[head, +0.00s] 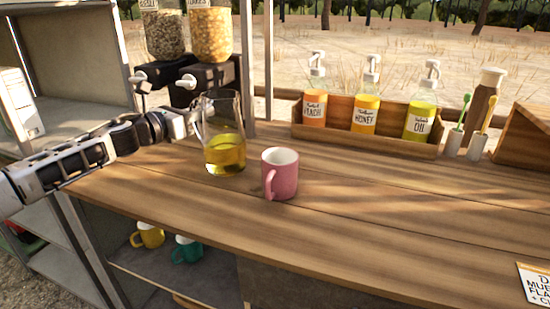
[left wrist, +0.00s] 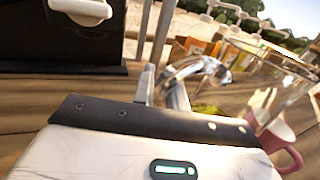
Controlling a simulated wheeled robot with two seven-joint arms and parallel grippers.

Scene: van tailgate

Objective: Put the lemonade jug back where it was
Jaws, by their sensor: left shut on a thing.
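The lemonade jug (head: 225,153) is a clear glass jug with yellow liquid in its lower part. It is upright at the left part of the wooden counter, at or just above its surface; I cannot tell which. My left gripper (head: 192,124) comes in from the left and is shut on the jug's handle. In the left wrist view the glass jug (left wrist: 265,75) is tilted across the picture, with its handle at the fingers (left wrist: 172,90). The right gripper is not in view.
A pink mug (head: 281,175) stands close to the right of the jug. Two cereal dispensers (head: 205,80) stand behind it. A wooden rack (head: 365,140) of pump bottles is at the back. The counter's right front (head: 420,215) is mostly clear.

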